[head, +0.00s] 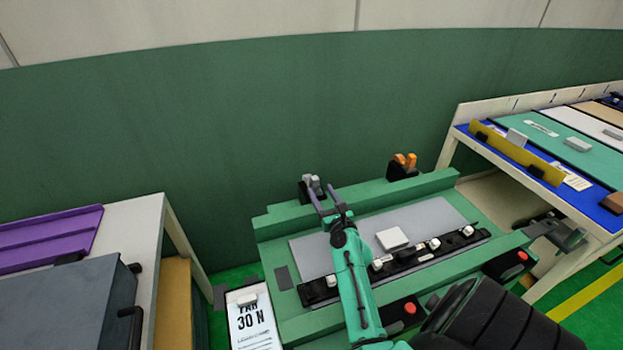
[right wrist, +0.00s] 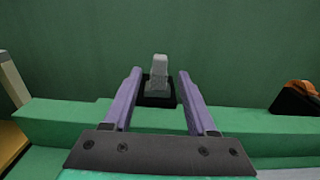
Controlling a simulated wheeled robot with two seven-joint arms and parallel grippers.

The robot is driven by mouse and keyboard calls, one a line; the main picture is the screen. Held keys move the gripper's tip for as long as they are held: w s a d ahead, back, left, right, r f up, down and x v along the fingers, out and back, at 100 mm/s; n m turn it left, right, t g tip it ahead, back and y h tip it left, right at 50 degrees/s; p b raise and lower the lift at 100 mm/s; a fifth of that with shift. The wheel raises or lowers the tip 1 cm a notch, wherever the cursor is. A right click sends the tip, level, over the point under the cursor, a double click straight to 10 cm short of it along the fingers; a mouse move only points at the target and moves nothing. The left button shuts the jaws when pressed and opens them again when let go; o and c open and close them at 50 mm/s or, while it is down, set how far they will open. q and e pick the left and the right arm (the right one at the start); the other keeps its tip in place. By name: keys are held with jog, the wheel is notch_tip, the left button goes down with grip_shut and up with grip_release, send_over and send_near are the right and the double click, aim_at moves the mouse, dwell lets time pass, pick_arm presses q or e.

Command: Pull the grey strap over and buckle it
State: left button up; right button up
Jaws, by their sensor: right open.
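A grey strap piece (head: 311,182) stands upright on a small black base at the back left of the green fixture (head: 262,228). In the right wrist view the grey piece (right wrist: 158,72) stands straight ahead, between the two purple fingers as seen from there. My right gripper (head: 321,190) is open, with its fingers pointing at the piece. I cannot tell whether the fingers touch it. A black bar (head: 405,262) with several white clips runs along the front of the fixture's grey plate (head: 438,212). My right arm hides part of the bar. My left gripper is not in view.
An orange piece (head: 404,160) on a black base stands at the back right. A white block (head: 392,238) lies on the plate. Two red buttons are at the fixture's front. Tables stand at left and right. A green wall (head: 200,130) rises behind.

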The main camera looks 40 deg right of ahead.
aim_at(313, 178)
jog(key=b+x, duration=0.1)
jog(key=x, duration=0.3)
jog(key=b+x, duration=0.1)
jog(key=x, duration=0.3)
jog(key=shift+w+d+f+b, duration=0.15)
jog(key=shift+f+b, duration=0.1)
jog(key=shift+b, duration=0.15)
jog(key=shift+w+d+r, duration=0.15)
jog(key=shift+w, duration=0.4)
grip_shut()
